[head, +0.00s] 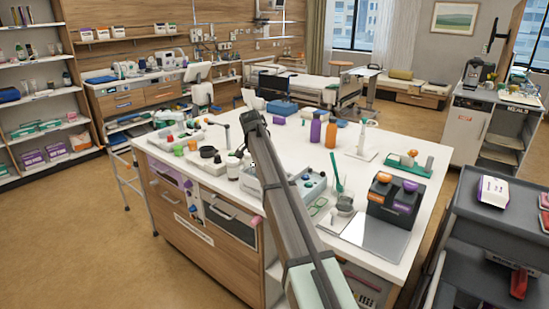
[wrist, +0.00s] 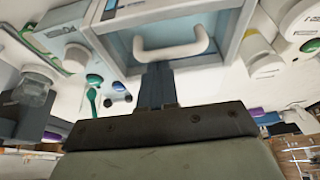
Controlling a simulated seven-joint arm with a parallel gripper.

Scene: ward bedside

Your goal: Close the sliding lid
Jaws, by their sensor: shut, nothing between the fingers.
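A pale box (wrist: 232,48) with a light blue panel or inside shows at the top of the wrist view. A white U-shaped handle (wrist: 172,52) crosses its near side. How far the sliding lid stands open cannot be told. My gripper (wrist: 157,72) is shut and empty, with its dark fingertips right at the handle's near side; whether they touch it is unclear. In the head view a pale side of what looks like this box (head: 250,181) shows beside my arm, which hides most of it and the fingertips.
A pale device with green and blue knobs (head: 312,186) stands close to the box. A green spoon (head: 337,172) and a dark two-part dispenser (head: 393,200) are further right. White jars (wrist: 262,58) crowd the box's other side. The back of the white counter (head: 290,138) has free room.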

